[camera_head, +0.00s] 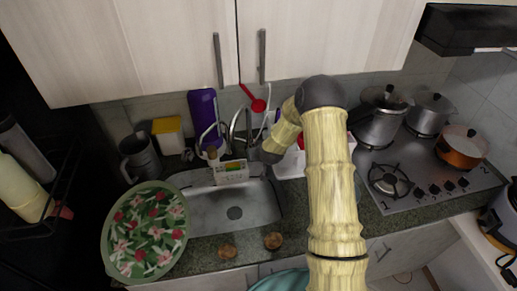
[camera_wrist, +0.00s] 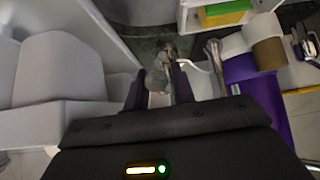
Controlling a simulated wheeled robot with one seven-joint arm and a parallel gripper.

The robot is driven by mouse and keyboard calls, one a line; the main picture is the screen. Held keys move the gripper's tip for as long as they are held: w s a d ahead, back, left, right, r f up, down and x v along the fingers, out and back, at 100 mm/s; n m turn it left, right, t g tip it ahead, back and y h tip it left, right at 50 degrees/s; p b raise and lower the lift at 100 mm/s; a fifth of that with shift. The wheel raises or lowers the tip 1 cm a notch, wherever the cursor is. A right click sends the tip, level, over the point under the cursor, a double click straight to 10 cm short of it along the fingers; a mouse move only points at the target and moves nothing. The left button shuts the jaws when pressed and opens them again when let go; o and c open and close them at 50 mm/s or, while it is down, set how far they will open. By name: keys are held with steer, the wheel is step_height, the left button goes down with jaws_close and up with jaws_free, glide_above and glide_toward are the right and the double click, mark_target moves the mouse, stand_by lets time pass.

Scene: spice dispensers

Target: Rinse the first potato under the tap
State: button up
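Two brown potatoes, one on the left (camera_head: 227,251) and one on the right (camera_head: 273,240), lie apart on the counter's front edge below the sink. The steel sink (camera_head: 205,212) looks empty. The thin metal tap (camera_head: 234,127) rises behind it. My arm reaches over the counter right of the sink, and its end is mostly hidden in the head view. In the wrist view my gripper (camera_wrist: 158,88) has its two dark fingers apart. A greyish shape (camera_wrist: 158,78) shows between or beyond them; I cannot tell what it is or whether it is touched.
A green floral plate (camera_head: 145,232) leans at the sink's left. A purple item (camera_head: 203,112), a yellow-and-white box (camera_head: 168,134) and a grey jug (camera_head: 139,158) stand behind. Pots, including a large one (camera_head: 379,121), crowd the stove. Cabinets hang above.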

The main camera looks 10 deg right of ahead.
steer(key=shift+w+r, duration=0.25)
steer(key=shift+r, duration=0.45)
steer(key=o, duration=0.9)
steer(key=shift+s+r+p, duration=0.45)
steer(key=shift+r+p, duration=0.05)
steer(key=shift+v, duration=0.85)
steer(key=shift+p+v, duration=0.65)
steer(key=shift+v, duration=1.35)
